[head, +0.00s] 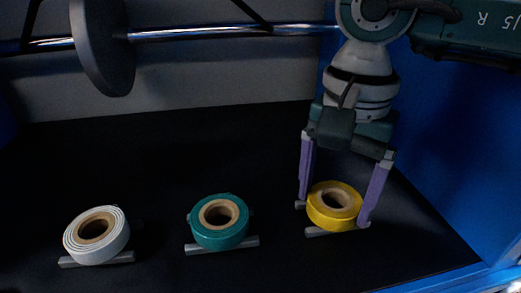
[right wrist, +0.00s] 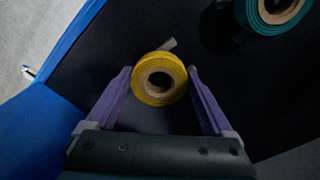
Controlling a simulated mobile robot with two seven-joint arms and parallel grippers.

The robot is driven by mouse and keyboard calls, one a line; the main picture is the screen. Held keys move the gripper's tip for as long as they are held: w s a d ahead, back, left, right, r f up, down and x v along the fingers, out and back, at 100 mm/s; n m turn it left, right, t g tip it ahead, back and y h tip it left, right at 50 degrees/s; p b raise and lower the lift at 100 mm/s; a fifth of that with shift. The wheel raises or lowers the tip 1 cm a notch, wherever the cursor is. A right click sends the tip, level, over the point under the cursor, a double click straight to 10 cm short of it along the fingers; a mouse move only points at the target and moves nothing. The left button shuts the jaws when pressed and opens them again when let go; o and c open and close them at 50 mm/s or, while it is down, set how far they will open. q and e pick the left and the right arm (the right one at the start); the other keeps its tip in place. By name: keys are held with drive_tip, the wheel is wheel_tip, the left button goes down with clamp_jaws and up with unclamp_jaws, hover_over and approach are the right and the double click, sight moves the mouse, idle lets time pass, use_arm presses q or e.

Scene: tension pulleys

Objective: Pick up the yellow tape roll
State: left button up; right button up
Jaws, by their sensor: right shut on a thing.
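The yellow tape roll (head: 333,207) with a brown core lies at the right of the row in the head view, at a pair of short grey bars. My right gripper (head: 332,210) reaches down from above with its purple fingers on either side of the roll, shut on it. In the right wrist view, the yellow tape roll (right wrist: 159,78) sits between the fingertips of my right gripper (right wrist: 160,72). I cannot tell whether the roll is clear of the bars. My left gripper is not in view.
A teal tape roll (head: 219,222) and a white tape roll (head: 96,235) rest on grey bars to the left on the black surface (head: 150,165). A metal rod (head: 220,33) with a grey disc (head: 101,45) runs across the back. A blue wall (head: 440,165) stands close at the right.

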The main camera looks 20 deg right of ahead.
drive_tip(key=c, duration=0.3)
drive_tip(key=shift+c, duration=0.2)
wheel_tip(320, 180, up, 20)
drive_tip(key=p, duration=0.1)
